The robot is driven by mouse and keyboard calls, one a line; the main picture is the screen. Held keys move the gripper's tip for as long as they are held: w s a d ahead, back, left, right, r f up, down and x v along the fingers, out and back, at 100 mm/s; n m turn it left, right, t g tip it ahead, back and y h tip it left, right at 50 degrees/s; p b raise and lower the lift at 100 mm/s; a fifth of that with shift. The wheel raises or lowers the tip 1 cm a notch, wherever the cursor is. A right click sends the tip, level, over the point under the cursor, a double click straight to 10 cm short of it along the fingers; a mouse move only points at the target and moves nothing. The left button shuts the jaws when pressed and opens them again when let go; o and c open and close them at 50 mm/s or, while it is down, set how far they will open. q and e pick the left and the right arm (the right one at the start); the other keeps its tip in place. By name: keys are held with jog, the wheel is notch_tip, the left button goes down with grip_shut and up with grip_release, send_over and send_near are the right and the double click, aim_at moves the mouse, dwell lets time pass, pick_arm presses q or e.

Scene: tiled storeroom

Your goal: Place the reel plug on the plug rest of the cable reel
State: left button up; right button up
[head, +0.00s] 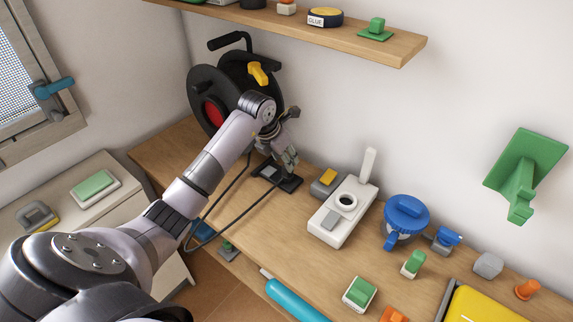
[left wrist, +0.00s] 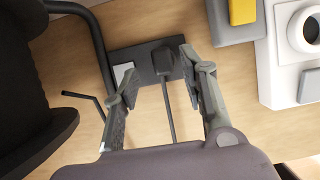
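The cable reel (head: 207,88) is black with a red centre and a yellow part; it stands at the back left of the bench, and its dark edge shows in the left wrist view (left wrist: 25,95). In front of it lies a black plate (head: 291,184) with a pale square, seemingly the plug rest; it also shows in the left wrist view (left wrist: 142,54). The black reel plug (left wrist: 166,62) appears over this plate, its cable running down the picture; I cannot tell whether it touches. My left gripper (head: 289,137) is open, its fingers (left wrist: 158,65) either side of the plug, apart from it.
Right of the plate are a grey block with a yellow top (head: 327,181), a white device (head: 335,228) and a blue-lidded jar (head: 405,215). A dark cable (head: 238,228) loops over the bench's front edge. A shelf (head: 390,46) hangs above; a green bracket (head: 525,165) is on the wall.

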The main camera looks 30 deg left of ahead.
pick_arm(q)
jog(key=v, duration=0.7)
jog(key=shift+r+b, duration=0.15)
jog(key=shift+b, duration=0.15)
jog(key=shift+s, duration=0.1)
dwell(1.6)
